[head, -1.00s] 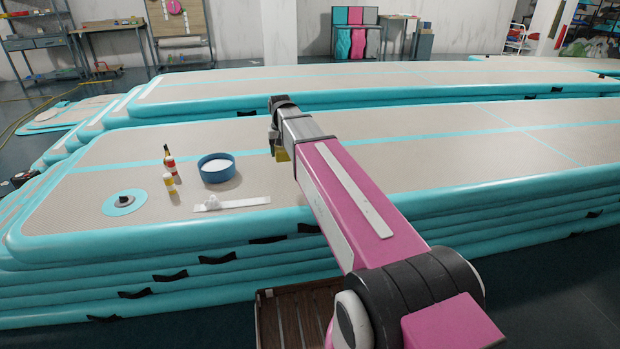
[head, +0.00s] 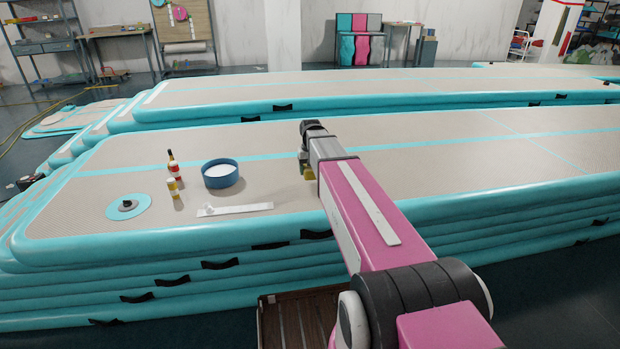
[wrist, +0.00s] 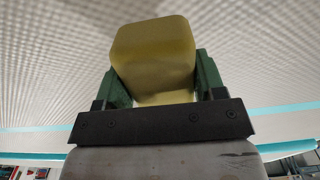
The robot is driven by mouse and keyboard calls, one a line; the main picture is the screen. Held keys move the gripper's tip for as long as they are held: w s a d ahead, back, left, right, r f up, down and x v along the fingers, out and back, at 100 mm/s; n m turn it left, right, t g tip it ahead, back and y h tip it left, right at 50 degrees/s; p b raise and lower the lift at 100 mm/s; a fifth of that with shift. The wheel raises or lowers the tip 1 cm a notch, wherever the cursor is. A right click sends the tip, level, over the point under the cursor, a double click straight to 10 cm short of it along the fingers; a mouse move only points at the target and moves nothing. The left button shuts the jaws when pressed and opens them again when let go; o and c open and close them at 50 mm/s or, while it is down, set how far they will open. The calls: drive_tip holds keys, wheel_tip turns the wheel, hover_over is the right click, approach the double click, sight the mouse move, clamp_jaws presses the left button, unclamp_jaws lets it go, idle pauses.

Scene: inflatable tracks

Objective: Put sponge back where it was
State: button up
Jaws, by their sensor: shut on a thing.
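The yellow sponge (wrist: 153,55) fills the middle of the wrist view, between the two green fingers of my gripper (wrist: 160,85). My gripper is shut on it. In the head view, my gripper (head: 305,165) is mostly hidden by my arm, and a bit of the yellow sponge (head: 309,173) shows beside it. It is over the beige top of the near inflatable track (head: 420,165), to the right of the blue bowl. I cannot tell how high the sponge is above the track.
On the track's left part are a blue bowl (head: 220,183) with white contents, a red bottle (head: 174,168), a yellow-labelled bottle (head: 173,190), a white strip (head: 245,209) and a round turquoise disc (head: 128,208). The track right of my arm is bare.

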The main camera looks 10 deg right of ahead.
drive_tip(key=shift+f, duration=1.9)
drive_tip(key=shift+f, duration=0.1)
drive_tip(key=o, duration=0.9)
wheel_tip(320, 180, up, 12)
drive_tip(key=shift+r, duration=0.15)
